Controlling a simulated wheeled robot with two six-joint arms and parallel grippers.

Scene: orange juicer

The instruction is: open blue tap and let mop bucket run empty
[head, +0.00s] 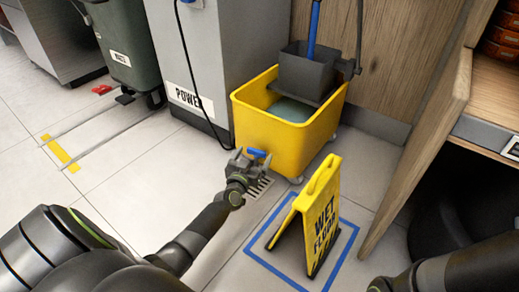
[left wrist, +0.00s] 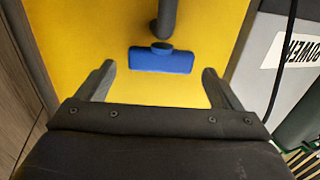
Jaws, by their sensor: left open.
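The yellow mop bucket (head: 268,142) stands on the tiled floor beside a grey cabinet, with grey-green water (head: 291,110) showing inside. A blue tap (head: 257,153) sits low on its front wall. In the left wrist view the tap's blue handle (left wrist: 162,60) lies crosswise over a dark spout. My left gripper (head: 250,156) is at the tap. In the left wrist view its open fingers (left wrist: 159,70) stand on either side of the handle, with gaps at both ends. My right gripper is not in view; only part of that arm shows at lower right.
A floor drain grate (head: 260,187) lies below the tap. A yellow wet-floor sign (head: 312,218) stands inside a blue floor outline, right of my left forearm. A grey wringer (head: 305,75) with a blue mop handle sits on the bucket. A wooden counter is at right.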

